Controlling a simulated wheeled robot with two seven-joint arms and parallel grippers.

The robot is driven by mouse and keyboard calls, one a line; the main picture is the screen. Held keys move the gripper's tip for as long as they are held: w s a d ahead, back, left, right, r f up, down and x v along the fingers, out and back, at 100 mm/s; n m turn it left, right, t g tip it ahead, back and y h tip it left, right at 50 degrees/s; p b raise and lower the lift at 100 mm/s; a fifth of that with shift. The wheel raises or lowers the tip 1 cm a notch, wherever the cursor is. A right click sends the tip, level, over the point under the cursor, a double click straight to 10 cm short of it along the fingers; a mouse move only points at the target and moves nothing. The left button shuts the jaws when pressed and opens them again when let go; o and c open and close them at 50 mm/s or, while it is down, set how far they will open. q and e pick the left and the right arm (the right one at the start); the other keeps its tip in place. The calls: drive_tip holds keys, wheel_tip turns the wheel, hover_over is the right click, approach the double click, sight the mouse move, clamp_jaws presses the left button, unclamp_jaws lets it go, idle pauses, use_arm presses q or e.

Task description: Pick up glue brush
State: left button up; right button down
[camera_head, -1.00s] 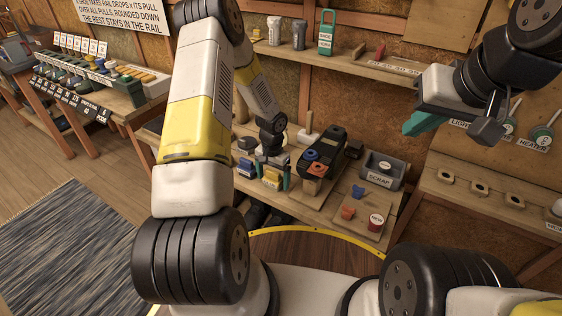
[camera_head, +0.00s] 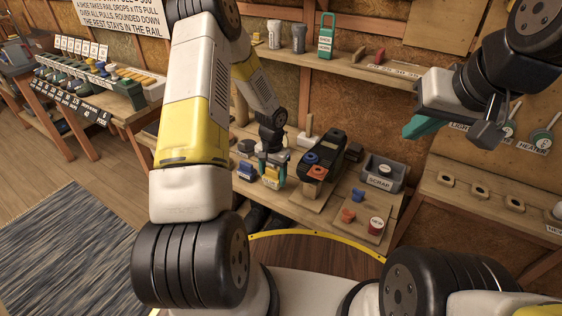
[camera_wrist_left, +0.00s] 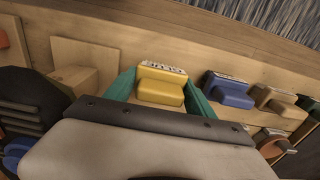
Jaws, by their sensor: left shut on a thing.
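My left gripper (camera_head: 273,172) is shut on a yellow block (camera_wrist_left: 160,86) with a pale lettered strip along its top edge. In the left wrist view the block sits between the two green fingers. In the head view the yellow block (camera_head: 271,178) is small, and I cannot tell whether it is clear of the bench. I cannot pick out a glue brush for certain. An upright tan-handled tool (camera_head: 308,124) stands behind the dark machine. My right gripper (camera_head: 422,125) hangs at the right with teal fingers, away from the bench; its opening is unclear.
A blue block (camera_wrist_left: 229,89) and a tan block (camera_wrist_left: 276,99) sit beside the yellow one.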

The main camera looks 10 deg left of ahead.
use_arm(q)
drive_tip(key=s+d+r, duration=0.1)
drive_tip(key=s+d, duration=0.1)
drive_tip(key=s, duration=0.5)
drive_tip(key=s+d+r, duration=0.1)
drive_tip(key=s+d, duration=0.1)
drive_tip(key=s, duration=0.6)
drive_tip(key=shift+s+d+r, duration=0.2)
drive_tip(key=shift+s+r, duration=0.05)
drive_tip(key=o, duration=0.9)
drive_tip(key=c, duration=0.5)
drive_tip(key=shift+o, duration=0.2)
